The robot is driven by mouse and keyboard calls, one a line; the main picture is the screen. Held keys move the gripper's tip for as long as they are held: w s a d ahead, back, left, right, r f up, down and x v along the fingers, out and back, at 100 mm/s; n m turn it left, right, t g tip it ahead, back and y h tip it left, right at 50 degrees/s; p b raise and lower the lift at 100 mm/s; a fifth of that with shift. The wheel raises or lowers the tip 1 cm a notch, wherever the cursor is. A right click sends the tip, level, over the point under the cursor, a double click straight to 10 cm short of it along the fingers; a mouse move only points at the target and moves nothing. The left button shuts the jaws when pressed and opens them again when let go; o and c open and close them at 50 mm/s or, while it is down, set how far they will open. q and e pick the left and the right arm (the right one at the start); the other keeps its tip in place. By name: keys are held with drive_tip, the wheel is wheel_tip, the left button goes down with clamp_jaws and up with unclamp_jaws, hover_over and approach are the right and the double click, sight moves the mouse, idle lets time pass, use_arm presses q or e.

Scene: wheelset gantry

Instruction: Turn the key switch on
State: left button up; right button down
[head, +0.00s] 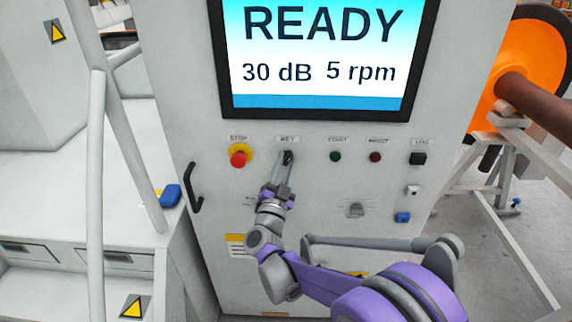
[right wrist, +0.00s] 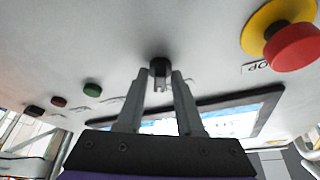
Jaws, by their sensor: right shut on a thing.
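The key switch (head: 288,155) is a small dark knob under the KEY label on the grey cabinet panel, between the red STOP button and the green START button. My right gripper (head: 284,164) reaches up to it from below and is shut on it. In the right wrist view, the key switch (right wrist: 160,69) stands out from the panel between the two fingertips of my right gripper (right wrist: 159,80). The fingertips partly hide it in the head view, and its turned position is hard to tell. My left gripper is not in view.
The red STOP button (head: 238,156) with its yellow ring is left of the key. The green START button (head: 335,156) and a dark red button (head: 375,157) are to the right. The screen (head: 318,55) above reads READY. A black handle (head: 193,190) sticks out at the left.

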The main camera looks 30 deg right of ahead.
drive_tip(key=c, duration=0.8)
unclamp_jaws()
drive_tip(key=shift+c, duration=0.2)
drive_tip(key=b+v, duration=0.2)
drive_tip(key=v, duration=0.8)
drive_tip(key=shift+s+a, duration=0.2)
drive_tip(key=shift+s, duration=0.1)
drive_tip(key=shift+f, duration=0.15)
